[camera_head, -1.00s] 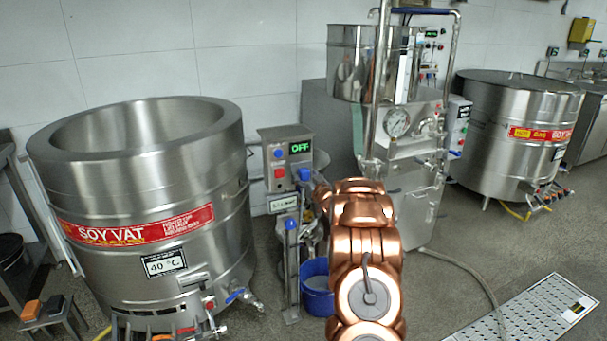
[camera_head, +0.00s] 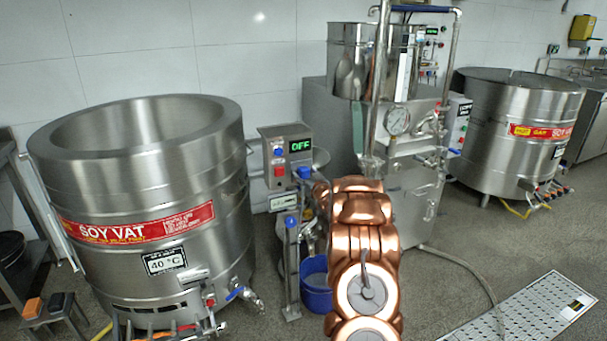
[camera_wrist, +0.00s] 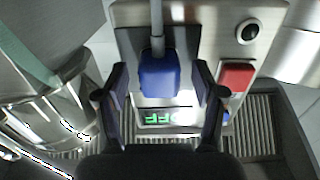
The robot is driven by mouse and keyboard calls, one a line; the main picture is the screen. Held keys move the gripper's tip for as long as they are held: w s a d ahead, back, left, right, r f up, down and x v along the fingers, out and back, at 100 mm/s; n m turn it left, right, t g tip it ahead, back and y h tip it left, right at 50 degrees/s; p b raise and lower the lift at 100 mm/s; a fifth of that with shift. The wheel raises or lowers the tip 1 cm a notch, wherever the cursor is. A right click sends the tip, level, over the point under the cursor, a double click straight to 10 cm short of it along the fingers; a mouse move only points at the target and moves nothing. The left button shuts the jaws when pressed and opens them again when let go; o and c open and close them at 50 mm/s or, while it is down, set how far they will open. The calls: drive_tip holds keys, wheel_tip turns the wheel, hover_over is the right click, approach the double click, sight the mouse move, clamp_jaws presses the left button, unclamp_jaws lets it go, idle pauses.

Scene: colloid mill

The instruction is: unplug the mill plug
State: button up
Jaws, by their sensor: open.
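The blue mill plug (camera_wrist: 159,76), with a grey cable, sits on the face of the grey control box (camera_wrist: 125,14) in the wrist view. In the head view the plug (camera_head: 304,172) is at the lower right of the control box (camera_head: 268,156), under a green OFF display (camera_head: 300,146). My gripper (camera_wrist: 162,84) is open, with one dark finger on each side of the plug. Small gaps appear between the fingers and the plug, though contact cannot be ruled out. In the head view my copper arm hides the gripper.
A red button (camera_wrist: 237,78) sits close beside the right finger in the wrist view. A steel soy vat (camera_head: 150,215) stands left of the box. The steel mill (camera_head: 405,165) stands right behind my arm. A blue bucket (camera_head: 315,285) is on the floor below.

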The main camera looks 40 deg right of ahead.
sight(306, 175)
drive_tip(key=shift+c, duration=0.2)
idle(0.6)
clamp_jaws()
idle(0.5)
drive_tip(key=shift+b+v, duration=0.5)
drive_tip(key=shift+v, duration=2.5)
